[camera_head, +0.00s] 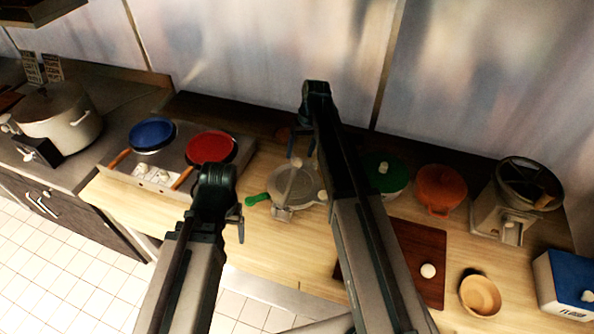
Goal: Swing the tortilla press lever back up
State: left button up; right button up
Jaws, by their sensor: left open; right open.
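The grey tortilla press (287,183) stands on the wooden counter in the middle of the head view, with its round plates low. A green grip (258,199) sticks out at its left, and a thin grey bar (291,180) runs up across the plate; which of them is the lever is hard to tell. My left gripper (240,224) is open, seen edge-on, left of and nearer than the press. My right gripper (302,148) is open above the far side of the press, partly hidden by its own arm. Neither visibly holds anything.
A blue pan (152,134) and a red pan (211,147) sit on the burners at left. A green-lidded pot (385,172), an orange pot (440,188) and a dark red board (421,250) lie right of my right arm. A wooden bowl (480,295) stands near the front.

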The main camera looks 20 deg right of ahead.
aim_at(298, 159)
jog(key=f+b, duration=0.1)
jog(key=f, duration=0.1)
jog(key=f+b, duration=0.2)
jog(key=a+f+b, duration=0.1)
jog(key=f, duration=0.1)
jog(key=shift+b, duration=0.4)
jog(key=shift+r, duration=0.1)
grip_shut()
dwell(0.9)
